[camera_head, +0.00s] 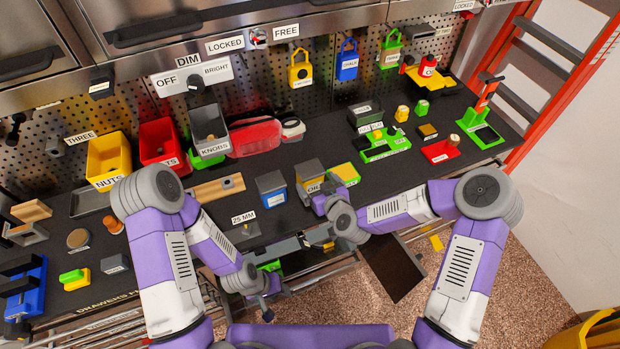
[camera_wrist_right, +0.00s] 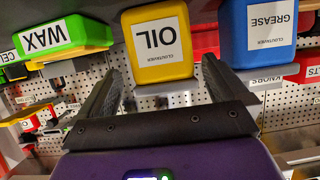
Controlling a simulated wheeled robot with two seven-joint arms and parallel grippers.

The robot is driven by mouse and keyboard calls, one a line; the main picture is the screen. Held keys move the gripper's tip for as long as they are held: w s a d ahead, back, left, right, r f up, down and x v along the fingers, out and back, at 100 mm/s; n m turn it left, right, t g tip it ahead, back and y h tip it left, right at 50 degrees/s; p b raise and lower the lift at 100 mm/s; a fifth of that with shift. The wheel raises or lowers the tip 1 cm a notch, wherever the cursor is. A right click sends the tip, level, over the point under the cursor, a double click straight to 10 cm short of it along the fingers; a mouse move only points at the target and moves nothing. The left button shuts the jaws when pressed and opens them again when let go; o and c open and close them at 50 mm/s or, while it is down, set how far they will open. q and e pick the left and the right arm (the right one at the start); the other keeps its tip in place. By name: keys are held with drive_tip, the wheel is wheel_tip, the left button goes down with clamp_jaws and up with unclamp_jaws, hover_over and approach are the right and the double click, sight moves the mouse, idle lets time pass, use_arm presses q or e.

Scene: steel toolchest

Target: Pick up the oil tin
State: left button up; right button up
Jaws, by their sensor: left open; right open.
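The oil tin (camera_head: 311,169), yellow with a grey top, stands on the dark bench between the blue grease tin (camera_head: 271,188) and the green-and-yellow wax tin (camera_head: 346,171). In the right wrist view the oil tin (camera_wrist_right: 157,42) appears upside down with its OIL label facing me. My right gripper (camera_wrist_right: 162,72) is open, its fingers pointing at the tin, one towards each side; I see no contact. In the head view my right gripper (camera_head: 322,204) is just in front of the tin and partly hides it.
The grease tin (camera_wrist_right: 258,28) and wax tin (camera_wrist_right: 62,40) flank the oil tin closely in the wrist view. A wooden block (camera_head: 217,188) lies left of the tins.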

drive_tip(key=shift+x, duration=2.75)
drive_tip(key=shift+a, duration=0.1)
drive_tip(key=c, duration=1.1)
